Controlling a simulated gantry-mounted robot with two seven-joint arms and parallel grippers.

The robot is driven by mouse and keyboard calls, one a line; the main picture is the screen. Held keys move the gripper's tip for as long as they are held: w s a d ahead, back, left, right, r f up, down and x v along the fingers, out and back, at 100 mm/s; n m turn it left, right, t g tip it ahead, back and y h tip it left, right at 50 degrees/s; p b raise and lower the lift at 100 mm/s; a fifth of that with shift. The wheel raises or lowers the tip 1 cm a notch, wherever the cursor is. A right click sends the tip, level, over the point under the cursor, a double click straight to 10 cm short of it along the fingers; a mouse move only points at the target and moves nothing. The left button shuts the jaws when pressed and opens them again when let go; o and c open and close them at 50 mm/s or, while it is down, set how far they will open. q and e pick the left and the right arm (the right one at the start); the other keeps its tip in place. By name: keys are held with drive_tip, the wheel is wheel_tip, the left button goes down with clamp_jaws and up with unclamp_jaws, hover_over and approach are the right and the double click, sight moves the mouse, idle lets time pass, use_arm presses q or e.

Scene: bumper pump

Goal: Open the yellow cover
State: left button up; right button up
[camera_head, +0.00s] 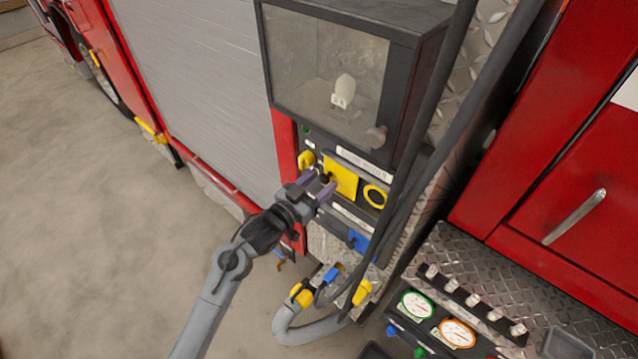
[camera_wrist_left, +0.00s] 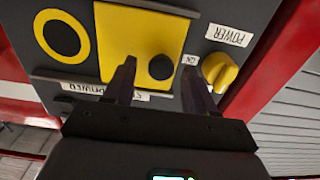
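The yellow cover (camera_head: 343,175) is a flat square plate on the dark control panel, and it appears closed. In the left wrist view the yellow cover (camera_wrist_left: 140,32) fills the upper middle, with a round black knob (camera_wrist_left: 161,67) near its corner. My left gripper (camera_head: 319,186) is at the cover's lower left in the head view. In the left wrist view the left gripper (camera_wrist_left: 158,82) is open, its fingers apart with the black knob between and just beyond them. One finger overlaps the cover's edge; I cannot tell if it touches. My right gripper is not in view.
A yellow rotary knob (camera_wrist_left: 219,70) sits beside the right finger. A yellow ring (camera_head: 375,196) is on the cover's other side. Dark hoses (camera_head: 404,180) run down right of the panel. A glass-fronted box (camera_head: 325,70) is above, and a blue part (camera_head: 358,240) below.

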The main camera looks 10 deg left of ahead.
use_arm(q)
drive_tip(key=b+v, duration=0.1)
drive_tip(key=v, duration=0.9)
drive_tip(key=shift+s+a, duration=0.2)
drive_tip(key=shift+s, duration=0.15)
